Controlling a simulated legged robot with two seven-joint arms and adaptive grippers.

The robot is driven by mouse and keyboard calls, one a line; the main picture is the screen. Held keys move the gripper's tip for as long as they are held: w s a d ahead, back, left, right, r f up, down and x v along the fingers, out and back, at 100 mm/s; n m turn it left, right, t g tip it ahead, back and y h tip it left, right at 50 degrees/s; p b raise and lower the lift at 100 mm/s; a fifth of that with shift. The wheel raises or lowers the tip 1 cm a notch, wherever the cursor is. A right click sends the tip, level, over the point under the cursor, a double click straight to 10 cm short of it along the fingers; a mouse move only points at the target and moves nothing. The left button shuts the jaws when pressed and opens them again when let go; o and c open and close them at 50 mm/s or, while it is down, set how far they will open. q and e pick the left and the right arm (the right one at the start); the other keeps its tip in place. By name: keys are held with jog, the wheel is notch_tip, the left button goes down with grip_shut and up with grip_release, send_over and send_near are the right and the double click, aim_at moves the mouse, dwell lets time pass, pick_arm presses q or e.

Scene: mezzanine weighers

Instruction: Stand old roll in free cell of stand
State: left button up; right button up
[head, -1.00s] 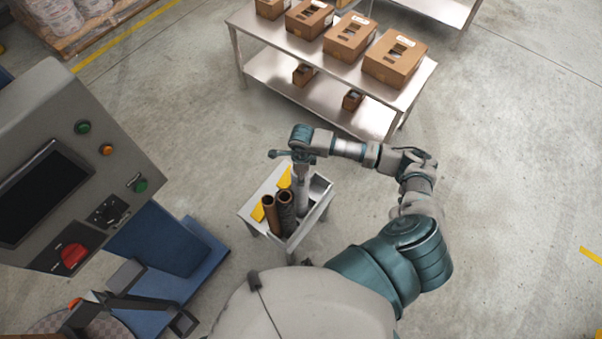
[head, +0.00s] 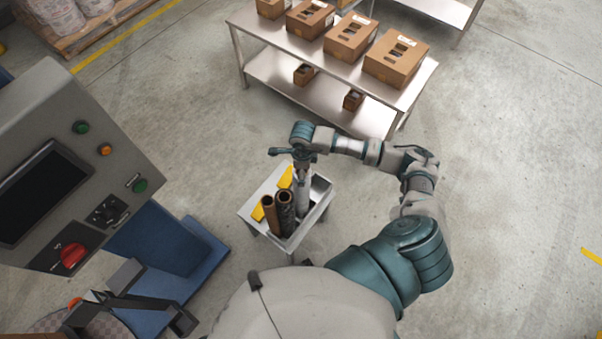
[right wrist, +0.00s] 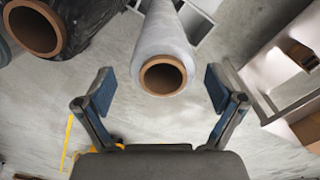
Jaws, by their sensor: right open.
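A small grey metal stand (head: 318,214) on legs holds upright rolls. A brown tube (head: 269,214) and a dark wrapped roll (head: 286,213) stand at its left and front. A white film roll (head: 303,197) stands upright behind them, toward the right. An empty-looking cell (head: 321,187) is at the stand's right. My right gripper (head: 301,169) is above the white roll's top. In the right wrist view, the gripper (right wrist: 158,80) is open, with the white roll's brown-cored end (right wrist: 163,76) between its fingers, a gap on both sides. My left gripper is not in view.
Yellow pieces (head: 286,176) are on the stand. A steel table (head: 262,48) with cardboard boxes (head: 396,62) stands behind. A grey control panel (head: 75,165) and a blue machine base (head: 190,255) are at left. The floor at right is clear.

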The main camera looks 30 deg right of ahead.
jog(key=r, duration=0.8)
jog(key=shift+d+r, duration=0.1)
jog(key=shift+d, duration=0.15)
jog(key=shift+a+r, duration=0.2)
jog(key=shift+r, duration=0.25)
jog(key=shift+d, duration=0.1)
